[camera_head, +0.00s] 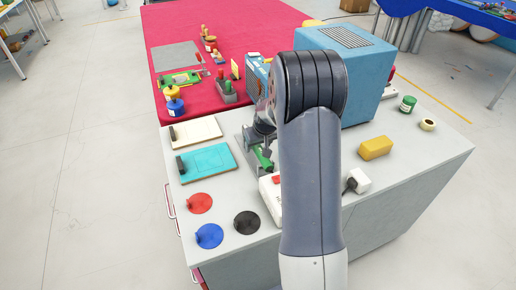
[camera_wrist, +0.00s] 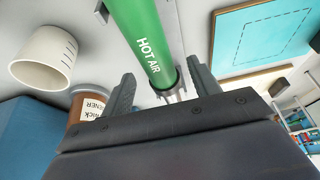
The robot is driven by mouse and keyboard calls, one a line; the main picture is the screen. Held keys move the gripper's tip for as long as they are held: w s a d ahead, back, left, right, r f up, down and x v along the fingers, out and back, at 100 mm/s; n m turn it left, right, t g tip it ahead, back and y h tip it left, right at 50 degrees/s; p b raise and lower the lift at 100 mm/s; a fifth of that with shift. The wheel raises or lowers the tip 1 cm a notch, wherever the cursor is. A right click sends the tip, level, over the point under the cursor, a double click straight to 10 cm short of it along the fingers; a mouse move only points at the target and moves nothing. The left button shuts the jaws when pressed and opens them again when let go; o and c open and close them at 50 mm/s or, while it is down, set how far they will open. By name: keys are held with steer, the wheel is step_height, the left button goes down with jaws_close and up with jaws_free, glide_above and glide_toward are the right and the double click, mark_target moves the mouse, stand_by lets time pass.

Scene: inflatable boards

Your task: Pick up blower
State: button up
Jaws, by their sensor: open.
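The blower is a green cylinder marked "HOT AIR" (camera_wrist: 145,42) in the wrist view, lying in a grey metal holder. In the head view a green part of it (camera_head: 263,158) shows on the table, left of my arm; the rest is hidden. My gripper (camera_wrist: 161,82) is open. Its two fingers stand on either side of the green cylinder's near end, with gaps visible, and do not close on it. In the head view my arm hides most of the gripper.
A measuring cup (camera_wrist: 45,56) and brown jar (camera_wrist: 90,104) stand close on the left in the wrist view. A turquoise board (camera_head: 208,162) lies left of the blower. A large blue machine (camera_head: 352,62) stands behind. A yellow block (camera_head: 376,148) is to the right.

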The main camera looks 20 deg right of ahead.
steer(key=shift+w+f, duration=0.25)
steer(key=shift+f, duration=0.3)
steer(key=c, duration=1.1)
